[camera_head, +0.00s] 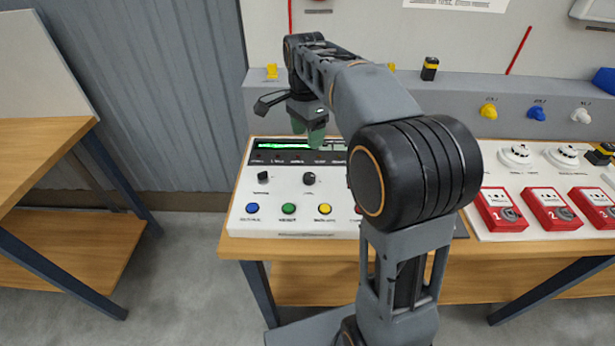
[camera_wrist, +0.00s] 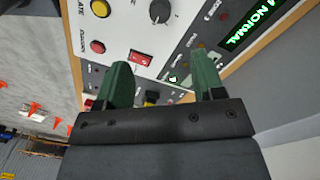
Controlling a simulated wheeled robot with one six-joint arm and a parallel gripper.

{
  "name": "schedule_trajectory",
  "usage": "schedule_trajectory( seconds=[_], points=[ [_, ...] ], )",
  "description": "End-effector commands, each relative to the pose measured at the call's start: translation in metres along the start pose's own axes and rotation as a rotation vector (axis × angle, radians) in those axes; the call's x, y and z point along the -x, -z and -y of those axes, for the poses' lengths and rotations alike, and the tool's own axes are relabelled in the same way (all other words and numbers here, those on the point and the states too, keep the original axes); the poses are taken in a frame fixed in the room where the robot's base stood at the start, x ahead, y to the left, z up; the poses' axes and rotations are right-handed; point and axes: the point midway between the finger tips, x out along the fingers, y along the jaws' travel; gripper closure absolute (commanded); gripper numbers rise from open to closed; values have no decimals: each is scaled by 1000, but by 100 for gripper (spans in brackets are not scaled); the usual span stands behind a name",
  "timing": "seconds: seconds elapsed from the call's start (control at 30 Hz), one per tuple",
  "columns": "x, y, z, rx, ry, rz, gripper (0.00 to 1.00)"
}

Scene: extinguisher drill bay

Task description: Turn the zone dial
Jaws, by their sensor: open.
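The white control panel (camera_head: 285,192) lies on the bench. A round black dial (camera_head: 309,179), which looks like the zone dial, stands on it; its label is too small to read. It also shows at the top edge of the wrist view (camera_wrist: 160,11), partly cut off. A smaller black knob (camera_head: 264,176) is to its left in the head view. My gripper (camera_head: 308,130) is open and empty, pointing down above the panel's display strip, behind the dial and apart from it. In the wrist view its two green fingers (camera_wrist: 163,68) are spread, with the dial beyond them.
A green-lit display (camera_wrist: 250,27) reads NORMAL. Blue (camera_head: 252,208), green (camera_head: 289,209) and yellow (camera_head: 325,209) buttons line the panel's front. A red switch (camera_wrist: 140,57) is near the dial. Red boxes (camera_head: 502,210) stand at right. My arm hides the panel's right part.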

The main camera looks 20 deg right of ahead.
Motion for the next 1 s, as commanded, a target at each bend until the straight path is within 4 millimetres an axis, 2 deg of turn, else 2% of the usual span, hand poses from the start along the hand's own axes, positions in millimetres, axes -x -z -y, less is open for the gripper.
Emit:
schedule_trajectory(
  seconds=[0.4,0.6,0.8,1.0],
  points=[
    [-77,-2,0,-2,-5,1,38],
    [-107,-2,1,-1,-3,0,38],
    [-124,-2,1,-1,-2,0,38],
    [-130,-2,1,-2,0,0,38]
  ],
)
